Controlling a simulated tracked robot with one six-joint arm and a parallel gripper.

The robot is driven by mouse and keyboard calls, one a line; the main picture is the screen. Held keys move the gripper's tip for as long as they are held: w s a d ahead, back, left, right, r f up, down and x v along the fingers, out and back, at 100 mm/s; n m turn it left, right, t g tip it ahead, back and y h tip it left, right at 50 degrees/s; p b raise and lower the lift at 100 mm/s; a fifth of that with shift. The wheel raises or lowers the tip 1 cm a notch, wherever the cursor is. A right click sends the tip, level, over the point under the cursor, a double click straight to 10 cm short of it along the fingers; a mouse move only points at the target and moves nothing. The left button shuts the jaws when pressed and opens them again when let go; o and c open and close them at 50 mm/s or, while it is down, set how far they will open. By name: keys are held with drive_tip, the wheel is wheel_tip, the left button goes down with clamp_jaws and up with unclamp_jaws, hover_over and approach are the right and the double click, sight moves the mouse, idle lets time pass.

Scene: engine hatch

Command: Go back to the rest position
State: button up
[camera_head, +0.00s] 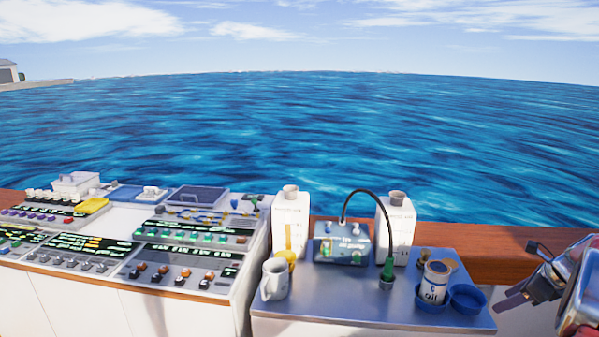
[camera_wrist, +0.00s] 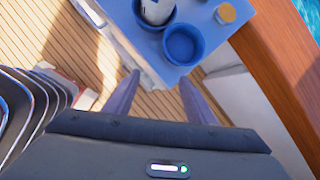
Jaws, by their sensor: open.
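My gripper (camera_head: 516,296) is at the right edge of the head view, to the right of the metal-topped table (camera_head: 340,308). Its fingers point left toward the table's right side, and nothing is between them. In the wrist view my gripper (camera_wrist: 158,84) shows two spread, empty fingers over the deck and the table's edge. A blue round holder (camera_wrist: 184,44) lies beyond the fingertips, apart from them. The oil can (camera_head: 434,283) stands in another blue holder on the table; its lower part also shows in the wrist view (camera_wrist: 156,10).
The table also carries a white mug (camera_head: 274,280), a control box (camera_head: 341,243) with a black hose, and a yellow item (camera_head: 288,258). Two white canisters (camera_head: 290,222) stand behind. Control panels (camera_head: 120,245) fill the left. A wooden rail (camera_head: 470,245) runs behind the table.

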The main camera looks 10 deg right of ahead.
drive_tip(key=s+a+f+n+g, duration=0.2)
drive_tip(key=s+a+f+n, duration=0.2)
drive_tip(key=s+a+n, duration=0.15)
drive_tip(key=s+a+r+n, duration=0.4)
drive_tip(key=a+n, duration=0.4)
drive_tip(key=a, duration=0.7)
drive_tip(key=s+a+r+n+t+h, duration=0.1)
drive_tip(key=s+a+r+n, duration=0.4)
drive_tip(key=a+n, duration=0.4)
drive_tip(key=s+a+r+n, duration=0.5)
drive_tip(key=a+n, duration=0.3)
drive_tip(key=a, duration=1.4)
drive_tip(key=shift+s+r+t, duration=0.2)
drive_tip(key=shift+r+t, duration=0.2)
drive_tip(key=shift+r, duration=0.5)
drive_tip(key=shift+d, duration=0.1)
